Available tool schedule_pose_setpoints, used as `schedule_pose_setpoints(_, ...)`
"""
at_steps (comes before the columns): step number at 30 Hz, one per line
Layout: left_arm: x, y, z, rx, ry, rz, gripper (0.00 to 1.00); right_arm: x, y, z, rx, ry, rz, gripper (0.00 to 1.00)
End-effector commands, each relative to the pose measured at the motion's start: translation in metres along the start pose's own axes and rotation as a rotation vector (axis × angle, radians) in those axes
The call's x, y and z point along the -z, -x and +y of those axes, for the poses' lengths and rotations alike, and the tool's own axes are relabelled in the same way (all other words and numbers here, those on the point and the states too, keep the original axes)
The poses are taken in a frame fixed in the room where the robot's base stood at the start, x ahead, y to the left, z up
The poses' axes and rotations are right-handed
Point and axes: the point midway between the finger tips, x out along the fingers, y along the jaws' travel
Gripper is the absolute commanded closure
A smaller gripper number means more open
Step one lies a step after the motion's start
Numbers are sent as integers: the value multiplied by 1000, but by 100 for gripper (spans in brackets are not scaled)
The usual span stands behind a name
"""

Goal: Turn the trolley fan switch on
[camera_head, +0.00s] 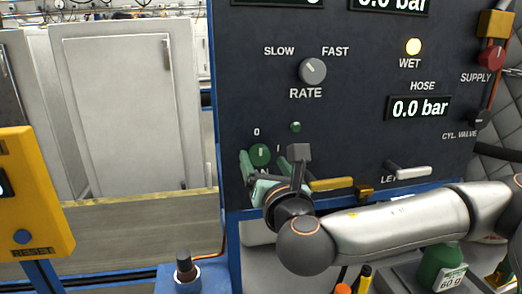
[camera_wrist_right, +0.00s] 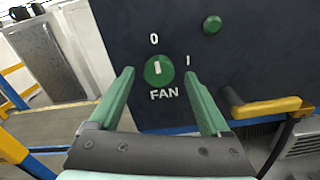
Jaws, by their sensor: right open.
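The fan switch (camera_head: 260,154) is a round green knob with a white pointer, low on the left of the dark trolley panel (camera_head: 350,120). In the right wrist view the fan switch (camera_wrist_right: 158,70) has "0" above, "1" to its right and "FAN" below. Its white pointer stands nearly upright, toward the "0". My right gripper (camera_head: 272,163) is in front of the panel at the knob. In the right wrist view its green fingers (camera_wrist_right: 160,85) are open, one on each side of the knob. I cannot tell whether they touch it. My left gripper is not in view.
A green lamp (camera_head: 295,127) sits above and right of the switch. A yellow lever (camera_head: 331,184) and a white lever (camera_head: 411,172) stick out along the panel's lower edge. A yellow box (camera_head: 32,195) stands at the left. The rate knob (camera_head: 312,71) is higher up.

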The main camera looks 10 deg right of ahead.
Motion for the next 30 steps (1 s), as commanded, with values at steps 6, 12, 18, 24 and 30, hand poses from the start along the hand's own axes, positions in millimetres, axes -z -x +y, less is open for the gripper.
schedule_pose_setpoints(6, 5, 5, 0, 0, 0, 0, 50, 0, -24, 0, 0, 0, 0, 19)
schedule_pose_setpoints(12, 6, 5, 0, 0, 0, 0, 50, 0, -30, 0, -1, 0, 0, 19)
schedule_pose_setpoints(18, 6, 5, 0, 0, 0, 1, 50, 0, -30, 0, -1, -1, 0, 19)
schedule_pose_setpoints(24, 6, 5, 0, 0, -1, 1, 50, 0, -30, 0, -1, -1, 1, 42)
schedule_pose_setpoints(30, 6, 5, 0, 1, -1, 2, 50, 0, -29, 0, -1, -1, 1, 64)
